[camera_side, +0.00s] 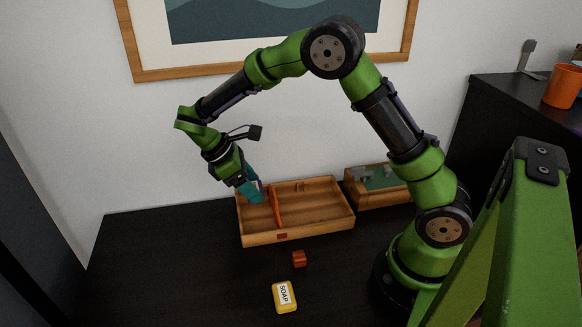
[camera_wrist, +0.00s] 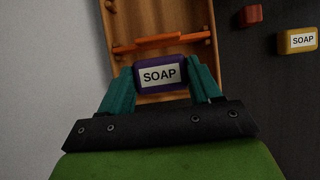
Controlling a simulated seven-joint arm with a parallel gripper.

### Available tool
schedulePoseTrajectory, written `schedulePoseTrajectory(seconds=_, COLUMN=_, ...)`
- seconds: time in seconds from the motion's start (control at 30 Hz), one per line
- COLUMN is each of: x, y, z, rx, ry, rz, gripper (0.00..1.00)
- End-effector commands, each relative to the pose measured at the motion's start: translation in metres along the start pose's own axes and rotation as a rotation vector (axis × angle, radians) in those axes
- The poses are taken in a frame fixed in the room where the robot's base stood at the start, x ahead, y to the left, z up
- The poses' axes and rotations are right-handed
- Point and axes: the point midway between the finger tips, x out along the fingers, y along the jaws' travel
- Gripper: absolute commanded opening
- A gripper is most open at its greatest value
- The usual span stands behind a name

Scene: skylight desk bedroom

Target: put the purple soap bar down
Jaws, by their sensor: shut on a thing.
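The purple soap bar (camera_wrist: 161,75) with a white SOAP label is between the teal fingers of my gripper (camera_wrist: 162,84) in the wrist view. My gripper is shut on it. In the side view my gripper (camera_side: 254,194) is at the left end of the wooden tray (camera_side: 318,230), left of its orange divider. The soap bar is hidden by the fingers there, and I cannot tell whether it touches the tray floor. In the wrist view the tray (camera_wrist: 205,50) lies behind the soap, with the orange divider (camera_wrist: 160,40) just beyond it.
A yellow soap bar (camera_side: 285,297) and a small red block (camera_side: 299,259) lie on the dark desk in front of the tray. A second wooden box (camera_side: 365,201) with a green inside stands right of the tray. The desk's left part is clear.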

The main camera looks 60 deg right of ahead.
Motion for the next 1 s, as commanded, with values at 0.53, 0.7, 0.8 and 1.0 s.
schedulePoseTrajectory(seconds=0.53, x=0.061, y=-0.001, z=-0.035, rx=0.001, ry=0.0, rz=-0.001, gripper=0.32)
schedulePoseTrajectory(seconds=0.7, x=0.061, y=-0.001, z=-0.036, rx=0.001, ry=0.002, rz=0.0, gripper=0.32)
schedulePoseTrajectory(seconds=0.8, x=0.062, y=-0.001, z=-0.036, rx=0.001, ry=0.002, rz=0.0, gripper=0.32)
schedulePoseTrajectory(seconds=1.0, x=0.064, y=-0.001, z=-0.037, rx=0.001, ry=0.002, rz=0.001, gripper=0.75)
